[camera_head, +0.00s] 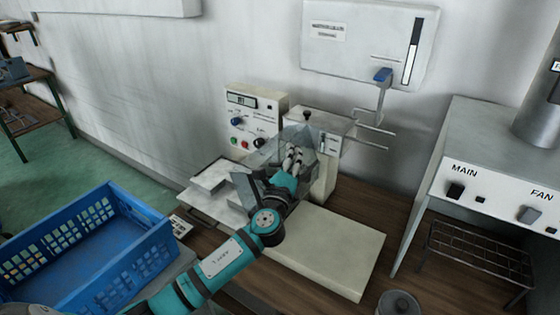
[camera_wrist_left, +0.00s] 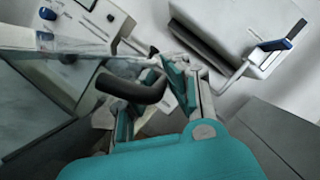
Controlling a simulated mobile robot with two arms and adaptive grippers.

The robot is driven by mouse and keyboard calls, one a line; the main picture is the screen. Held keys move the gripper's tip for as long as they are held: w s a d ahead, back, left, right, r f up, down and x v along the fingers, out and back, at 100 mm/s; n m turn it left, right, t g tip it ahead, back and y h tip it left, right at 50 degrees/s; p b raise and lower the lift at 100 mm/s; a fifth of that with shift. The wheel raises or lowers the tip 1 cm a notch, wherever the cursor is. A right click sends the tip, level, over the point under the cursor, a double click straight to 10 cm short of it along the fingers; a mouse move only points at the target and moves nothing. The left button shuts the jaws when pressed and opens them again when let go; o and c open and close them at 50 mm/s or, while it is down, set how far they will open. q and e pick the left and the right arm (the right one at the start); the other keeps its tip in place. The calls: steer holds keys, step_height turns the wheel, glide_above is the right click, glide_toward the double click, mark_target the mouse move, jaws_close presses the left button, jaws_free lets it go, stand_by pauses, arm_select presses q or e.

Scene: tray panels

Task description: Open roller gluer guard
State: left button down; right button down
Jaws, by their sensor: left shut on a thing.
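The roller gluer (camera_head: 325,135) is a cream machine on the wooden bench, with a pale base plate in front. Its clear guard (camera_head: 268,152) shows behind and left of my left gripper (camera_head: 292,158). In the left wrist view the guard is a glassy panel (camera_wrist_left: 50,100) with a pale upper edge, tilted across the left side. A dark curved handle (camera_wrist_left: 130,89) lies at its right end, at the fingers of my left gripper (camera_wrist_left: 165,95). The left gripper is shut on this handle; the exact finger contact is partly hidden. My right gripper is not in view.
A control box (camera_head: 254,118) with knobs stands behind the gluer. A wall panel (camera_head: 365,40) with a blue-tipped lever is above. A blue crate (camera_head: 150,250) is at left. A grey hood (camera_head: 490,150) and wire rack (camera_head: 470,262) stand at right.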

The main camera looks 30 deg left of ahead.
arm_select(q)
steer(key=d+f+m+t+h+b, duration=0.2)
steer(key=d+m+h+b, duration=0.2)
steer(key=d+m, duration=0.4)
steer(key=shift+s+f+m+h+b, duration=0.35)
steer(key=shift+m+b, duration=0.2)
steer(key=shift+m, duration=0.95)
steer(key=shift+d, duration=0.1)
steer(key=c, duration=1.6)
jaws_free()
steer(key=shift+c, duration=0.2)
steer(key=v, duration=1.2)
steer(key=shift+w+d+f, duration=0.1)
steer(key=shift+f, duration=0.05)
